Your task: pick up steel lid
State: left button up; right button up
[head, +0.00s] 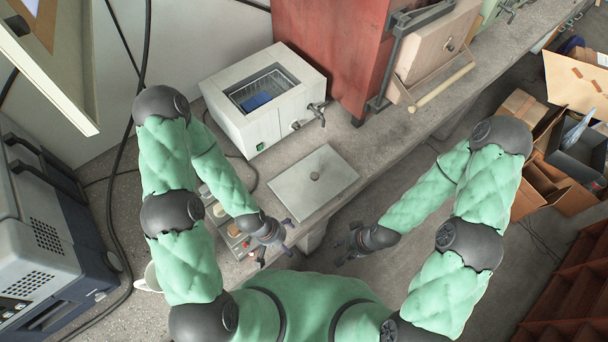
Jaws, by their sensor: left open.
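The steel lid (297,190) is a flat grey rectangular plate with a small dark round knob near its middle. It lies flat on the concrete bench, in front of the white water bath. My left gripper (285,238) is open and empty, below and left of the lid in the picture, apart from it. My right gripper (340,250) is to the lower right of the lid, past the bench edge over the floor. Its fingers look spread and hold nothing.
The white bath (263,128) has an open top with a wire rack and something blue inside; a tap juts from its side. A red furnace (330,45) stands behind. Small containers (218,210) sit near my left forearm. A grey instrument (45,240) is at left.

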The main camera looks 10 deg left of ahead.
aim_at(309, 184)
jog(key=i+j, duration=0.1)
jog(key=k, duration=0.4)
jog(key=j+z, duration=0.1)
jog(key=z, duration=1.35)
jog(key=i+j+z, duration=0.1)
jog(key=j+z, duration=0.15)
jog(key=j, duration=0.5)
